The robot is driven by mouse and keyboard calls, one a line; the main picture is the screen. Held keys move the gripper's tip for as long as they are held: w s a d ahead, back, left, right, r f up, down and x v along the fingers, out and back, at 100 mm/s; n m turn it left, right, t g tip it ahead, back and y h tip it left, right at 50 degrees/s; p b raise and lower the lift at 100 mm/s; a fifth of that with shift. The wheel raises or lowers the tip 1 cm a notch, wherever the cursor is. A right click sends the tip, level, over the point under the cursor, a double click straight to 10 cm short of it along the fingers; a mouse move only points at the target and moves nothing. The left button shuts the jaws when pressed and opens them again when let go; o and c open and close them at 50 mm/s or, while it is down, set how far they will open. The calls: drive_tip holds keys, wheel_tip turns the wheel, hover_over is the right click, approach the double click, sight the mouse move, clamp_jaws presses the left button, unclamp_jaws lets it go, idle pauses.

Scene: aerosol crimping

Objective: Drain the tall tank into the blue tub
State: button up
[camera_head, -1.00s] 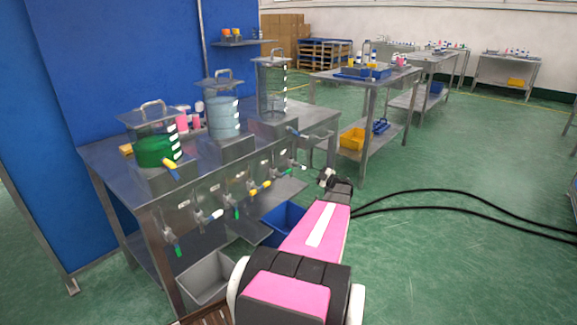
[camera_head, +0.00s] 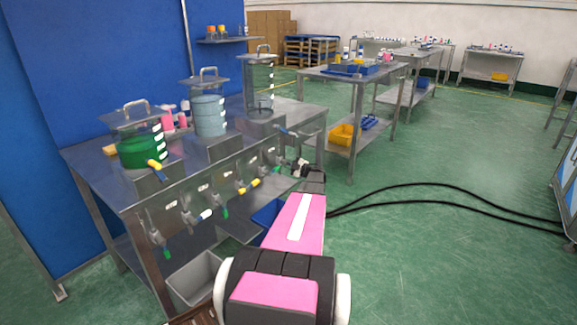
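The tall tank (camera_head: 259,85) is the narrow clear cylinder at the right end of the steel table. Its contents look clear, and I cannot tell the liquid level. A tap with a grey-blue handle (camera_head: 285,131) sits at its foot. The blue tub (camera_head: 268,212) is low under the table's front, mostly hidden by my pink arm. My gripper (camera_head: 303,163) is at the far end of my arm, near the right end of the front valve row. It is small and seen from behind; its fingers and any contact are unclear.
A green-filled tank (camera_head: 140,148) and a pale blue tank (camera_head: 209,115) stand left on the table. Several valves with coloured handles line the front panel (camera_head: 222,180). A grey tub (camera_head: 195,280) sits below. Black cables (camera_head: 440,187) cross the floor at right.

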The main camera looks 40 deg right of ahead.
drive_tip(key=shift+w, duration=0.2)
clamp_jaws()
drive_tip(key=shift+r+n, duration=0.15)
drive_tip(key=shift+n, duration=0.15)
drive_tip(key=shift+w+d+r+n, duration=0.15)
drive_tip(key=shift+r+n, duration=0.35)
drive_tip(key=shift+n, duration=0.65)
drive_tip(key=shift+s+d+r+n, duration=0.15)
drive_tip(key=shift+r+n, duration=0.3)
drive_tip(key=shift+n, duration=0.75)
drive_tip(key=shift+w+d+r+n, duration=0.15)
drive_tip(key=shift+r+n, duration=0.35)
drive_tip(key=shift+n, duration=0.65)
unclamp_jaws()
